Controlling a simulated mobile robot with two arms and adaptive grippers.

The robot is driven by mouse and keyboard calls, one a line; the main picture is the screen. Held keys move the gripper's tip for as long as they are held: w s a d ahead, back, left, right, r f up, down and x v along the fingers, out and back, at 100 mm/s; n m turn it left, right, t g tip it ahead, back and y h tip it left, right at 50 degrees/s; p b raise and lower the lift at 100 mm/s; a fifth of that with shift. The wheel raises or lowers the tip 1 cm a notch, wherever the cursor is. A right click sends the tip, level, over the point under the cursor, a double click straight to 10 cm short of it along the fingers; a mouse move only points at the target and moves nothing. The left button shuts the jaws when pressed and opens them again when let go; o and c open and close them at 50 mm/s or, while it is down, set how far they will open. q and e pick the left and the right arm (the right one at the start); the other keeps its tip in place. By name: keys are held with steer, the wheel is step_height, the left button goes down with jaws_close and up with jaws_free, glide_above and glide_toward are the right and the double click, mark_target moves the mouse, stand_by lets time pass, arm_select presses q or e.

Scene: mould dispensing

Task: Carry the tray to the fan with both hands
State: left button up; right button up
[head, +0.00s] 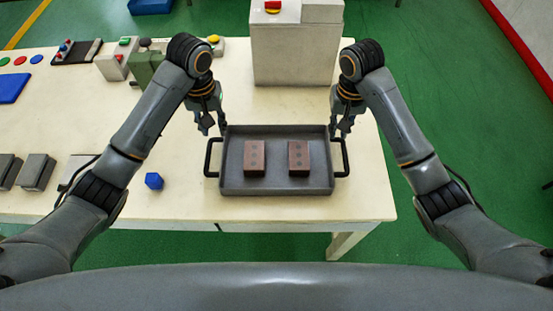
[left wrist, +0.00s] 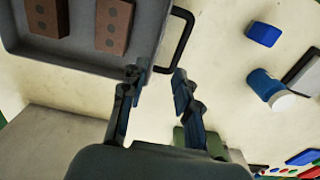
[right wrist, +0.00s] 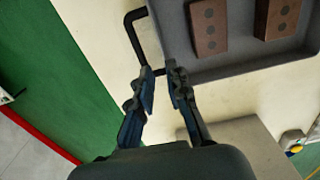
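The dark grey tray (head: 276,188) rests on the cream table, with two brown bricks (head: 254,158) (head: 299,158) lying in it. It has a black handle on its left side (head: 208,158) and one on its right side (head: 344,158). My left gripper (head: 210,128) is open and empty above the tray's back left corner; in the left wrist view its fingertips (left wrist: 157,76) are apart near the end of the left handle (left wrist: 184,40). My right gripper (head: 341,130) is open and empty by the back right corner, its fingertips (right wrist: 161,70) near the right handle (right wrist: 136,38). I cannot identify a fan.
A large grey box (head: 297,50) with a red button stands behind the tray. A blue cube (head: 154,181) lies left of the tray. Grey blocks (head: 36,172) and button boxes (head: 117,60) occupy the table's left part. The table's right edge is close to the tray.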

mark_target(328, 162)
arm_select(q)
steer(key=shift+f, duration=0.1)
arm_select(e)
steer(key=shift+f, duration=0.1)
